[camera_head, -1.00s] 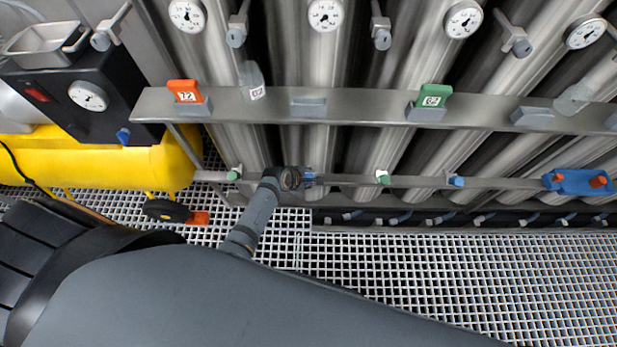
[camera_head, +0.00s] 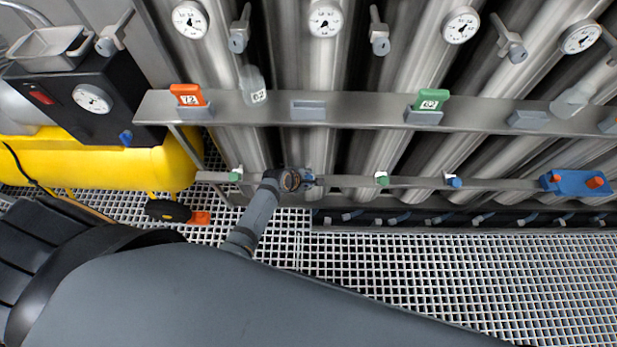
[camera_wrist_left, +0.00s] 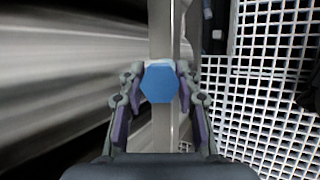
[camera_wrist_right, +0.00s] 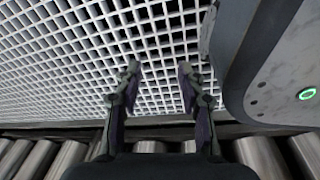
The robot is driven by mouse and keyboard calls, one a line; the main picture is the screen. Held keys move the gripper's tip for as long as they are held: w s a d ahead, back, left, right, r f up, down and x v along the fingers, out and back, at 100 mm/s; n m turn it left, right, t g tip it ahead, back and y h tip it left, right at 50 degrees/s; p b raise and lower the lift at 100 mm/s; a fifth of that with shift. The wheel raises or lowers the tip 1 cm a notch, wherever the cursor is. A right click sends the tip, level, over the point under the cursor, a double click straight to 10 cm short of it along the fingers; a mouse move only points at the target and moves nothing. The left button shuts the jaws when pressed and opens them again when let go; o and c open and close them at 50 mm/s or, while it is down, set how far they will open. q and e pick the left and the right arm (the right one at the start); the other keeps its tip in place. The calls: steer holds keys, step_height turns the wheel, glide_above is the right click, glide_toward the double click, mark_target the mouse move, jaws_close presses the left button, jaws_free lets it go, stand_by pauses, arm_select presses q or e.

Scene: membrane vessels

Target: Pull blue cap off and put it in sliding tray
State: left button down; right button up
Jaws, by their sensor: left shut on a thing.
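The blue cap (camera_wrist_left: 160,82) is hexagonal and sits between my left gripper's fingers in the left wrist view, in line with a metal rail. My left gripper (camera_head: 309,178) is shut on it at the lower rail (camera_head: 420,182) in the head view, where the gripper mostly hides the cap. My right gripper (camera_wrist_right: 158,70) is open and empty over floor grating in the right wrist view; it is not in the head view. A shallow metal tray (camera_head: 42,62) sits at the upper left; I cannot tell whether it slides.
A green cap (camera_head: 382,179) and another blue cap (camera_head: 455,182) are along the lower rail. A blue holder with orange knobs (camera_head: 578,182) is at its right. The upper shelf (camera_head: 360,110) carries tags. A yellow tank (camera_head: 95,165) stands left. Grating (camera_head: 450,265) in front is clear.

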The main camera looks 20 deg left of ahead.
arm_select(q)
steer(key=shift+s+r+p, duration=0.15)
steer(key=shift+r+p, duration=0.15)
steer(key=shift+d+r, duration=0.1)
steer(key=shift+r, duration=0.05)
arm_select(e)
steer(key=shift+s+a+r, duration=0.15)
steer(key=shift+s, duration=0.65)
arm_select(q)
steer(key=shift+s+p, duration=0.1)
steer(key=shift+p, duration=0.25)
arm_select(e)
steer(key=shift+a, duration=0.1)
